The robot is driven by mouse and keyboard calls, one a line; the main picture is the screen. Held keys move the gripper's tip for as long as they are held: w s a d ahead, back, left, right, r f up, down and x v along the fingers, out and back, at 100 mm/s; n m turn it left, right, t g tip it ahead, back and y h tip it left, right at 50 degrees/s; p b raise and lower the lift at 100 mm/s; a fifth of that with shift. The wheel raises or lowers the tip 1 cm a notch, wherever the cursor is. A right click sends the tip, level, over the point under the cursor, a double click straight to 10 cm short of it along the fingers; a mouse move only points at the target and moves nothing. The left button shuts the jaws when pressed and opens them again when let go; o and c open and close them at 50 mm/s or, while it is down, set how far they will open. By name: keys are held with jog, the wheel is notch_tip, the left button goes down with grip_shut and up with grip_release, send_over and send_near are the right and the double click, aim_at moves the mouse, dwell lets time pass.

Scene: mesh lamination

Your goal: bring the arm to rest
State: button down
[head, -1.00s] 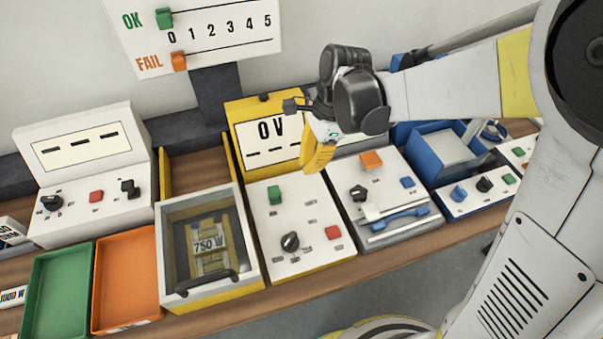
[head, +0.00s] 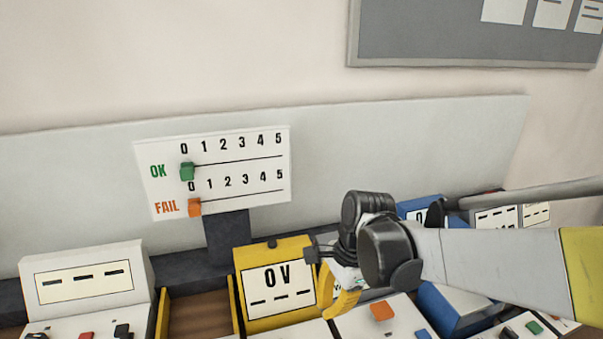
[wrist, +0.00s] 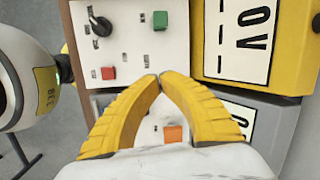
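My gripper (head: 338,304) hangs in front of the right edge of the yellow display box (head: 245,322) reading "0V", above the bench devices. In the wrist view, its two yellow fingers (wrist: 160,77) lean together and their tips meet, with nothing held between them. Below the tips in that view is the white panel (wrist: 123,55) with a green button, a red button and a black knob. My arm reaches in from the right in the head view.
A counter board (head: 220,175) with green OK and orange FAIL sliders, both at 0, stands behind the bench. A white display box (head: 85,275) is at left. A blue device (head: 450,312) is right of the gripper. A grey wall board (head: 440,45) hangs above.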

jog(key=s+d+r+n+t+h, duration=0.1)
jog(key=s+d+r+n+t, duration=0.2)
jog(key=s+d+n, duration=0.2)
jog(key=s+d+r+n+t+h, duration=0.1)
jog(key=s+d+r+n+t, duration=0.2)
jog(key=d+n, duration=0.5)
jog(key=s+t, duration=0.1)
jog(key=s, duration=0.1)
jog(key=shift+s+h+b, duration=0.3)
jog(key=shift+s+b, duration=0.05)
jog(key=shift+b, duration=0.05)
